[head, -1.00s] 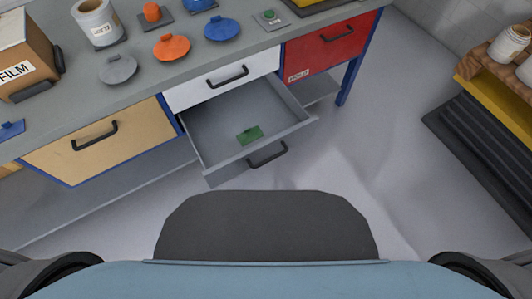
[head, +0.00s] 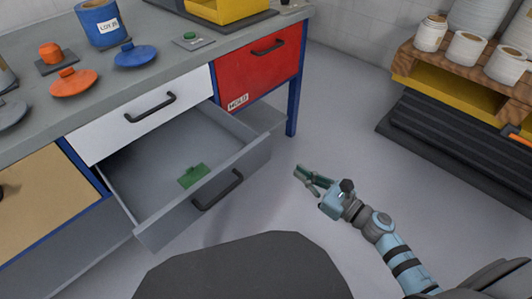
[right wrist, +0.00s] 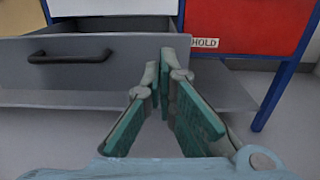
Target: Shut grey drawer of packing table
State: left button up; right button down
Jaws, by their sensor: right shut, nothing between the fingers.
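The grey drawer (head: 160,220) of the packing table (head: 190,58) stands pulled out below the white drawer. A green flat piece with a small handle (head: 194,176) lies inside it. The grey drawer's front has a dark bar handle (head: 218,190); in the right wrist view the front (right wrist: 90,75) fills the left and middle, its handle (right wrist: 70,58) at the left. My right gripper (head: 297,172) is to the right of the drawer front, apart from it. Its green-padded fingers (right wrist: 160,70) are shut with nothing between the tips. My left gripper is out of view.
The white drawer (head: 140,112) and red drawer (head: 265,62) are shut. Lids and canisters, including a blue canister (head: 103,24), stand on the tabletop. A rack with white rolls (head: 468,48) stands at the right. The floor (head: 335,110) between is clear.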

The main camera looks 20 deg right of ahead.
aim_at(258, 144)
jog(key=b+x, duration=0.1)
jog(key=x, duration=1.1)
jog(key=shift+w+f, duration=0.1)
jog(key=shift+w, duration=0.1)
jog(key=shift+w+a, duration=0.35)
jog(key=shift+w, duration=0.15)
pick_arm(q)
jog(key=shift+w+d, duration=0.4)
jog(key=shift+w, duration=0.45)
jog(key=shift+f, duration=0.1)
pick_arm(e)
jog(key=shift+w, duration=0.1)
